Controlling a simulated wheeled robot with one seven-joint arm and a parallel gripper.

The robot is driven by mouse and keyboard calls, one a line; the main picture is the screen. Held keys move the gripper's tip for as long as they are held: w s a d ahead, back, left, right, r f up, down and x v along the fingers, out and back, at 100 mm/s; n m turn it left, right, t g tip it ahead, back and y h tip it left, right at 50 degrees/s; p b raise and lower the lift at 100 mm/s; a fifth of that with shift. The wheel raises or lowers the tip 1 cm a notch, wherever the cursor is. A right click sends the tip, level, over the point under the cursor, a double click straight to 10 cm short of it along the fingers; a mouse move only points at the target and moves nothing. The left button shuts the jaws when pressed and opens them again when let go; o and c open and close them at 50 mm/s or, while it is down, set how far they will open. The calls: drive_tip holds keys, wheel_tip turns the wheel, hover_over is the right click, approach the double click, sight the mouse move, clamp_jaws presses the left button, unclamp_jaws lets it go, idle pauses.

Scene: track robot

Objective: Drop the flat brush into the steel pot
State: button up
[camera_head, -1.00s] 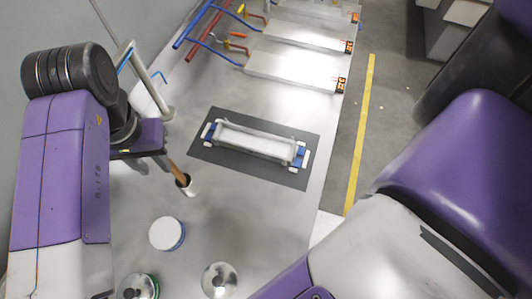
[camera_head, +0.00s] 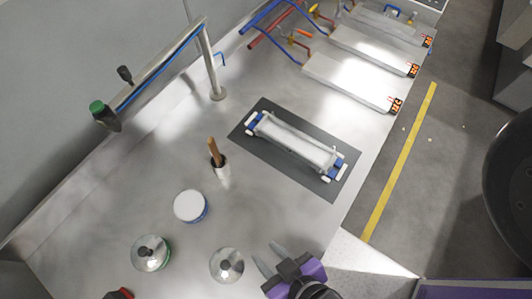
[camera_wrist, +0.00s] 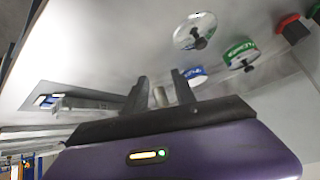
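The flat brush (camera_head: 214,150) shows as a wooden handle standing nearly upright in the small steel pot (camera_head: 222,174). Its bristle end is hidden inside the pot. The pot stands upright on the metal bench, left of the dark mat. My gripper (camera_head: 264,255) is at the lower middle of the head view, well away from the pot, with its fingers apart and nothing between them. In the wrist view my gripper (camera_wrist: 159,78) is also open, and a small cylinder that looks like the pot (camera_wrist: 160,96) shows beyond the fingers.
A white and blue frame (camera_head: 295,145) lies on the dark mat (camera_head: 250,140). A rail (camera_head: 160,75) runs along the back left.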

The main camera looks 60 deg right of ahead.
drive_tip(key=d+r+n+t+y, duration=0.1)
drive_tip(key=d+r+n+t, duration=0.3)
drive_tip(key=d+r, duration=0.8)
drive_tip(key=t, duration=0.2)
drive_tip(key=shift+s+r+n+t+y, duration=0.15)
drive_tip(key=shift+s+n+t+y, duration=0.15)
drive_tip(key=shift+n+t+y, duration=0.1)
drive_tip(key=shift+d, duration=0.1)
wheel_tip(320, 180, down, 7)
drive_tip(key=b, duration=0.6)
drive_tip(key=shift+b, duration=0.4)
drive_tip(key=shift+r, duration=0.1)
drive_tip(key=shift+s, duration=0.1)
